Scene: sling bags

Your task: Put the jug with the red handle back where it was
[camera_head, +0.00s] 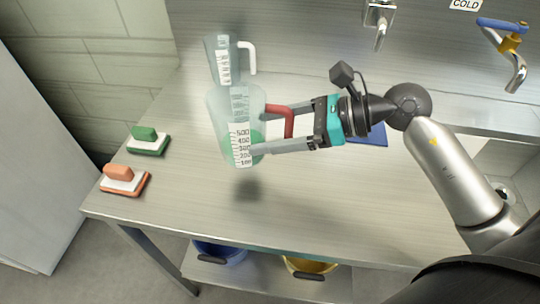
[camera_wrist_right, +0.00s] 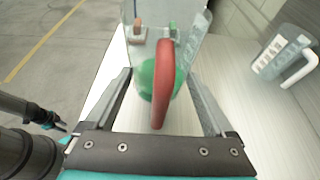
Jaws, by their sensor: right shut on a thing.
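The jug with the red handle (camera_head: 222,115) is clear with a printed scale and green liquid inside. Its red handle (camera_head: 289,120) faces right and also fills the middle of the wrist view (camera_wrist_right: 164,85). My right gripper (camera_head: 262,130) is shut on this jug, a finger on each side. The jug looks raised off the steel counter, with a shadow below it. A second jug with a white handle (camera_head: 213,60) stands behind it; it also shows in the wrist view (camera_wrist_right: 283,58). My left gripper (camera_wrist_right: 62,126) seems to show small at the wrist view's left; its jaws are unclear.
A green brush-like block (camera_head: 148,141) and an orange one (camera_head: 125,181) lie on the counter at left. A flat blue thing (camera_head: 372,138) lies behind my right gripper. Taps hang over a sink at right. The counter's front middle (camera_head: 300,215) is clear.

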